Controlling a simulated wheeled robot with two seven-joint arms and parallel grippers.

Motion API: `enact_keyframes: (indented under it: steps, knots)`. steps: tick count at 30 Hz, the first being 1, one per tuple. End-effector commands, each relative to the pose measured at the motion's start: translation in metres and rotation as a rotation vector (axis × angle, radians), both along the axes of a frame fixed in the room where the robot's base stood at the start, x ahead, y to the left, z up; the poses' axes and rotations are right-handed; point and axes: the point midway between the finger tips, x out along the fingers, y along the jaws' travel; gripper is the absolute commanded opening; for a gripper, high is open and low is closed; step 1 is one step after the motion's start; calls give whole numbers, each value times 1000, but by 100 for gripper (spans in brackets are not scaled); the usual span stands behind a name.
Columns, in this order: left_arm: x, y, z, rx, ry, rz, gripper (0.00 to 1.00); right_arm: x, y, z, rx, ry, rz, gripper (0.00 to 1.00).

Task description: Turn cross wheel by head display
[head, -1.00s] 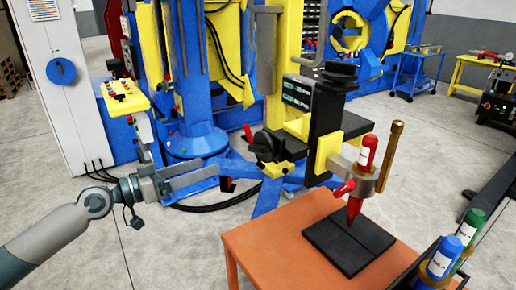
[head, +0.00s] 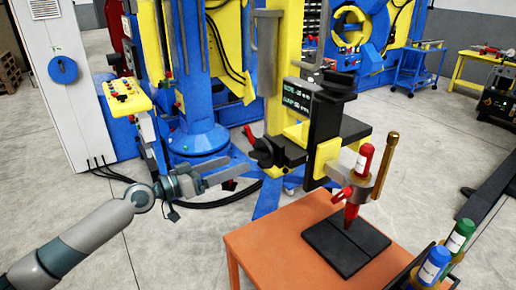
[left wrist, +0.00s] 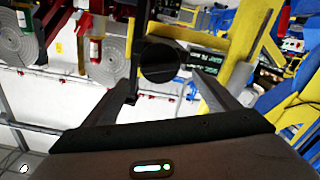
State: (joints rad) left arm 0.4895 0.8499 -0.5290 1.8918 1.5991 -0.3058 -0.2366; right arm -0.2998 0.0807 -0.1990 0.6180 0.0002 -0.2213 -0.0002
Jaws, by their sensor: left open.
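The black cross wheel (head: 264,151) sits on the left side of the black and yellow head, below the dark display (head: 297,95) with green text. My left gripper (head: 238,167) is open just left of the wheel, its fingers pointing at it. In the left wrist view, a dark round shape, likely the wheel's hub (left wrist: 160,62), shows between the fingertips of the left gripper (left wrist: 165,80), with nothing gripped. The display also shows there (left wrist: 208,62), to the right. Whether a finger touches the wheel I cannot tell. My right gripper is not in view.
An orange table (head: 275,245) carries a black pad (head: 345,242) under a red-tipped tool (head: 352,212). Blue and green bottles (head: 434,265) stand at the lower right. A yellow button panel (head: 125,98) and blue column stand behind my left arm. Open floor lies at left.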

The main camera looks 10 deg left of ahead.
Motion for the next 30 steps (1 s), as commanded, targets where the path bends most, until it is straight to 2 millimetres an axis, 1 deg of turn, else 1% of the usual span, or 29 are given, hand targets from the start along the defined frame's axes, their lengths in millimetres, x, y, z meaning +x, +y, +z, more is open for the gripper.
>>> enact_keyframes:
  steps: [1,6,9,15,21,30]
  knots:
    - [7,-8,6,-4,0,-1,81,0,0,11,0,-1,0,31]
    - [29,-30,6,-3,0,-2,81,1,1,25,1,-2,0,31]
    - [41,-41,4,-2,0,-1,81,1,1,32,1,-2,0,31]
    - [59,-60,2,0,0,-1,81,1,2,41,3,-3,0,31]
    - [67,-67,0,0,0,-1,81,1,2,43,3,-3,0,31]
    - [68,-68,0,1,0,0,81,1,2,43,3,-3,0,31]
